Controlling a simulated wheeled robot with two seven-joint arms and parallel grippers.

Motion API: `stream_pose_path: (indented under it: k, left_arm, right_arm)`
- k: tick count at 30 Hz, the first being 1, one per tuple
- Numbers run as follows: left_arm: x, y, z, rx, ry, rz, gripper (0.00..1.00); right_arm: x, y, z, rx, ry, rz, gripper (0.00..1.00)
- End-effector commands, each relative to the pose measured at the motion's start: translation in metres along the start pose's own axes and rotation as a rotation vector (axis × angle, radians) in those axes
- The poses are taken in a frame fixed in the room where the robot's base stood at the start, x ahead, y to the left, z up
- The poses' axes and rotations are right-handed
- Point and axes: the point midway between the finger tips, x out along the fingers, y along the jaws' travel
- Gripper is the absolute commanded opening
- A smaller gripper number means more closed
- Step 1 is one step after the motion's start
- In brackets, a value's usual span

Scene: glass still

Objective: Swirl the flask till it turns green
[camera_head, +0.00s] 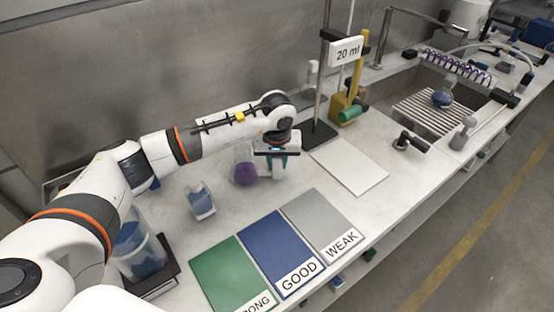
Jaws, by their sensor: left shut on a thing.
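The flask (245,173) is clear glass with purple liquid in its base. It is near the middle of the bench, behind the coloured mats. My left gripper (276,165) is at its right side, shut on it; the fingers partly hide the neck. I cannot tell whether the flask touches the bench. The liquid looks purple, not green. My right gripper is not in view.
Green (228,276), blue "GOOD" (277,250) and grey "WEAK" (318,222) mats lie in front. A beaker with blue liquid (201,203) stands left. A white board (349,168), a "20 ml" stand (319,132) and a sink (432,107) are to the right.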

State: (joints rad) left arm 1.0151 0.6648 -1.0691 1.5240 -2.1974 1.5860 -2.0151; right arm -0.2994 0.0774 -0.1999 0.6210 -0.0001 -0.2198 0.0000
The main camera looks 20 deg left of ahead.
Motion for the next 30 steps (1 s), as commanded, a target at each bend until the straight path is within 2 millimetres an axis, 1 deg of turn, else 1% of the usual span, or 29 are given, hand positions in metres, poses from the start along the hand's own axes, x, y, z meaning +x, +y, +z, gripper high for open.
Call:
stream_pose_path:
  k: [5, 24, 25, 27, 30]
  left_arm:
    - [-0.0001, 0.0000, 0.0003, 0.000, -0.001, 0.000, 0.00]
    - [0.0093, 0.0000, -0.0018, 0.000, -0.001, 0.000, 0.00]
    - [0.0091, -0.0001, -0.0017, 0.000, -0.001, 0.000, 0.29]
    - [0.0086, -0.0001, -0.0016, 0.000, -0.001, 0.000, 0.38]
    - [0.0086, 0.0000, -0.0017, 0.000, -0.001, 0.000, 0.38]
  right_arm:
    - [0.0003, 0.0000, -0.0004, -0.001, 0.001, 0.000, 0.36]
    - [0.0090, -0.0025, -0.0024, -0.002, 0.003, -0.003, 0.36]
    - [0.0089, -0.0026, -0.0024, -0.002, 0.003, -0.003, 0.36]
    - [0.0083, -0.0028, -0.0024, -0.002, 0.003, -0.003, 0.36]
    - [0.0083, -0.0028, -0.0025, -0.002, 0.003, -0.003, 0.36]
